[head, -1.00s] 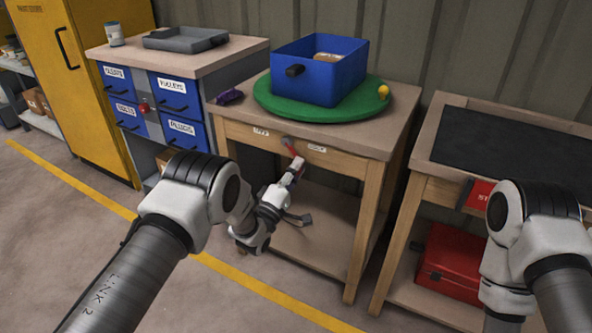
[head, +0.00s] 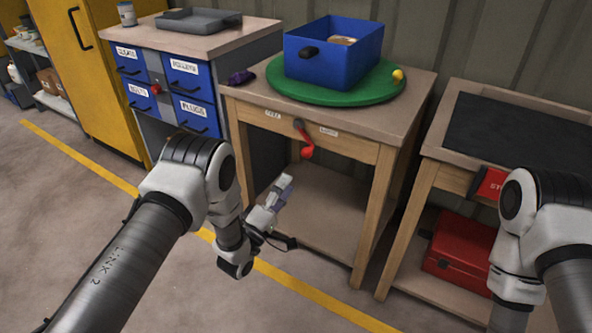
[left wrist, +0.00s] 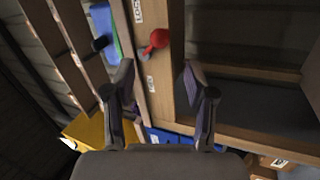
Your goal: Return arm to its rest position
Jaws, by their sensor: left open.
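My left gripper (head: 284,192) is open and empty, in front of and below the wooden table's front apron. In the left wrist view its two fingers (left wrist: 157,75) stand apart with nothing between them. A red-handled lever (head: 306,146) hangs down from the apron between two small labels. It also shows in the left wrist view (left wrist: 157,40), beyond the fingertips and apart from them. My left arm reaches in from the left, bent at the elbow. My right arm shows at the right edge, but its gripper is out of view.
On the wooden table (head: 345,118) a green turntable (head: 290,86) with a yellow knob bears a blue bin (head: 325,66). A blue-drawer cabinet (head: 200,88) stands left. A bench with a red toolbox (head: 460,258) below is at right. The floor before the table is open.

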